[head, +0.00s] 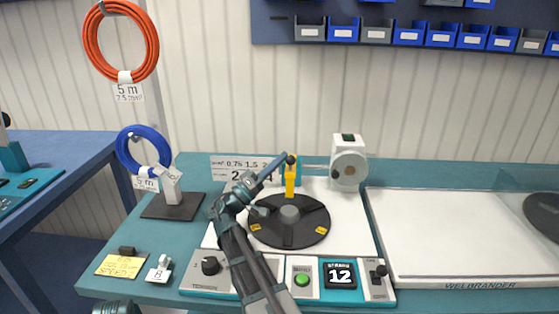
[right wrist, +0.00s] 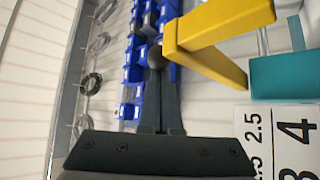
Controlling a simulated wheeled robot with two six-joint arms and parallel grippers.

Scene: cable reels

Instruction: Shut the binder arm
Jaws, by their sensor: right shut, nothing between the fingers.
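The binder arm (head: 290,182) is a yellow bent bar that stands upright behind the black round turntable (head: 311,231), with a dark ball knob (head: 291,160) at its top. My right gripper (head: 281,158) reaches up from the lower middle, shut and empty, its tips close to the knob from the left. In the right wrist view the closed fingers (right wrist: 160,82) end at the dark knob (right wrist: 155,57), and the yellow arm (right wrist: 225,22) runs to the right of it. I cannot tell whether they touch.
A control panel with a green button (head: 302,280) and a display reading 12 (head: 340,275) lies in front. A white round-faced unit (head: 348,163) stands behind right. A blue cable coil (head: 143,152) hangs on a stand at left. The white tray (head: 450,283) at right is mostly clear.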

